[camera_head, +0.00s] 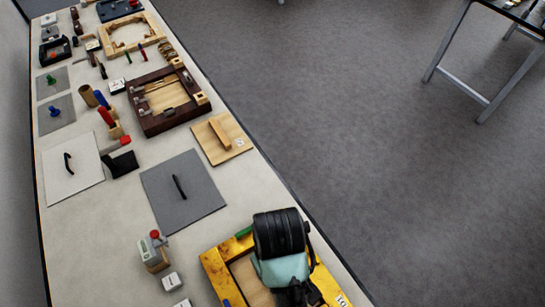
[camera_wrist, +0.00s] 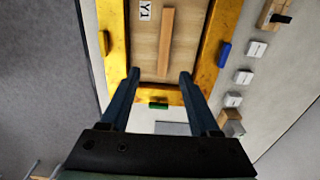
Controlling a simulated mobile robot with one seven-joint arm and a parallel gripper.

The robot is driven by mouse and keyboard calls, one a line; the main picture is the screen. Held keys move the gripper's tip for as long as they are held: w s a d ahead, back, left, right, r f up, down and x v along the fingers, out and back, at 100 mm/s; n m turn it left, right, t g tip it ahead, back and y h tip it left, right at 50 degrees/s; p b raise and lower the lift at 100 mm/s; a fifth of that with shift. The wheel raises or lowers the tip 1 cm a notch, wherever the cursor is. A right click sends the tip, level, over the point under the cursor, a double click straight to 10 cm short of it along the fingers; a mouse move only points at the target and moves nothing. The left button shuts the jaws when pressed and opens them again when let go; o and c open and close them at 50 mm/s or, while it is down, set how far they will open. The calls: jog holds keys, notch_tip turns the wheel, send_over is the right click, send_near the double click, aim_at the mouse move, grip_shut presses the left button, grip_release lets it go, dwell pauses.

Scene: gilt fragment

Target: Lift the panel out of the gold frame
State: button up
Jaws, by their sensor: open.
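The gold frame (camera_head: 215,264) lies on the bench at the bottom of the head view, partly covered by my arm. It also shows in the wrist view (camera_wrist: 205,75). Inside it is a pale wooden panel (camera_wrist: 145,50) with a raised wooden bar (camera_wrist: 166,40) and a white label (camera_wrist: 145,10). A green piece (camera_wrist: 158,105), a blue piece (camera_wrist: 224,53) and an orange piece (camera_wrist: 103,42) sit on the frame's sides. My gripper (camera_wrist: 158,76) is open and empty, its fingers on either side of the bar's line, near the green-piece side. The fingertips are hidden in the head view.
Several small white blocks (camera_wrist: 257,48) stand beside the frame. A grey board with a black handle (camera_head: 183,190), a light wooden board (camera_head: 222,138) and a dark frame (camera_head: 167,98) lie farther along the bench.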

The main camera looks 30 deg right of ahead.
aim_at(257, 294)
jog(key=f, duration=0.4)
jog(key=s+f, duration=0.1)
jog(key=f, duration=0.1)
jog(key=shift+f, duration=0.4)
jog(key=shift+w+a+f+p, duration=0.15)
jog(key=shift+f+p, duration=0.25)
jog(key=shift+f, duration=1.15)
jog(key=shift+w+a+f+p, duration=0.1)
jog(key=shift+a+f+p, duration=0.25)
jog(key=shift+f, duration=1.2)
jog(key=shift+d, duration=0.1)
grip_shut()
